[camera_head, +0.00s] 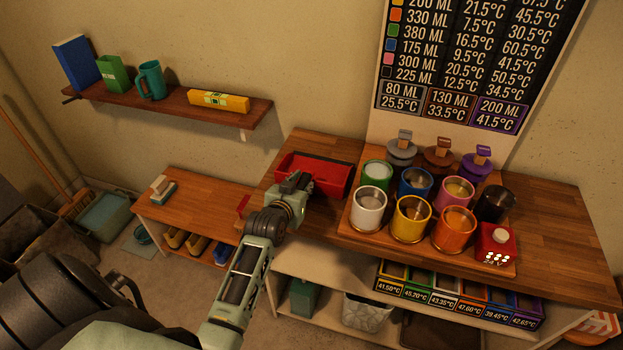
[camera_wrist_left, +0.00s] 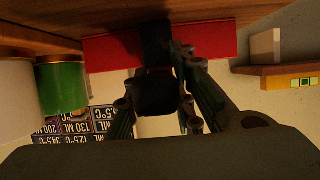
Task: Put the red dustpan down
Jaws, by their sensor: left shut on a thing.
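The red dustpan (camera_head: 325,175) is at the left end of the higher wooden worktop, by the wall and left of the mugs. It also shows in the left wrist view (camera_wrist_left: 215,41), close against a wooden surface; I cannot tell whether it rests on it. My left gripper (camera_head: 303,185) is shut on the dustpan at its near left side. In the left wrist view the fingers (camera_wrist_left: 160,85) close around a dark part in front of the red pan. The grip hides part of the dustpan. My right gripper is not in view.
Several mugs stand on a wooden tray right of the dustpan, the green mug (camera_head: 377,175) and white mug (camera_head: 368,207) closest. A lower bench (camera_head: 205,205) at left has a brush (camera_head: 162,188) and bare room. A wall shelf (camera_head: 170,107) hangs above.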

